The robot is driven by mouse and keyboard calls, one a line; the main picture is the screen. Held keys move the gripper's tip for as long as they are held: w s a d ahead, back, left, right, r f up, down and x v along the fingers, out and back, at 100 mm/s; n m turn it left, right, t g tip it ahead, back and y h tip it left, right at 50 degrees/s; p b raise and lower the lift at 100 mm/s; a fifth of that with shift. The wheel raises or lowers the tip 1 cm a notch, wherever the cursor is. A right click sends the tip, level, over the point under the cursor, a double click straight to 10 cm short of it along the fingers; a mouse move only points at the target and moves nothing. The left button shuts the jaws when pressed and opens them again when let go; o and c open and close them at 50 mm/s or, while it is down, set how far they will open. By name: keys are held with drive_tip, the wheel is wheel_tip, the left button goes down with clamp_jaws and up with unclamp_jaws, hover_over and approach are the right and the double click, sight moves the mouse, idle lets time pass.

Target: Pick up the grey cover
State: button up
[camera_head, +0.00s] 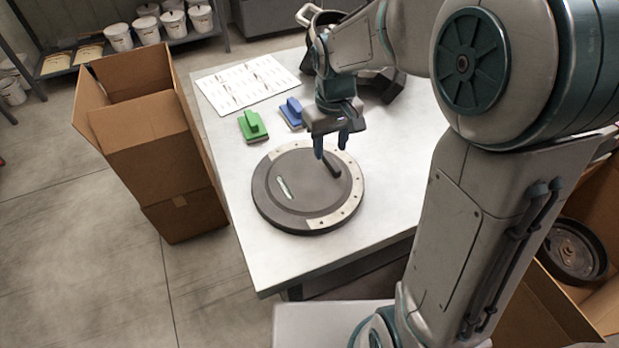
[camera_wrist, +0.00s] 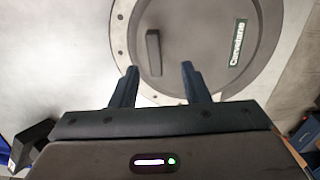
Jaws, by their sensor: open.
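The grey cover (camera_head: 295,186) is a dark grey round lid with a raised bar handle (camera_head: 331,165) and a small label plate. It lies flat in a round base (camera_head: 347,205) with a pale, dotted rim on the table. My gripper (camera_head: 332,152) is open and empty above the cover's far right side, near the handle. In the wrist view, the handle (camera_wrist: 153,52) shows ahead of my gripper (camera_wrist: 159,70), in line with the gap between the two blue fingers. The label (camera_wrist: 238,43) is to its right. I cannot tell the exact height above the handle.
A green block tool (camera_head: 252,126) and a blue one (camera_head: 292,112) lie behind the cover on the table (camera_head: 222,140). Open cardboard boxes stand left (camera_head: 165,160) and right (camera_head: 545,310). The table's front is clear.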

sight(333, 163)
drive_tip(key=shift+d+f+p, duration=0.15)
drive_tip(key=shift+d+f, duration=0.05)
drive_tip(key=shift+f, duration=1.15)
drive_tip(key=shift+d+f+p, duration=0.15)
drive_tip(key=shift+d+f, duration=0.05)
drive_tip(key=shift+f, duration=1.15)
drive_tip(key=shift+w, duration=0.1)
clamp_jaws()
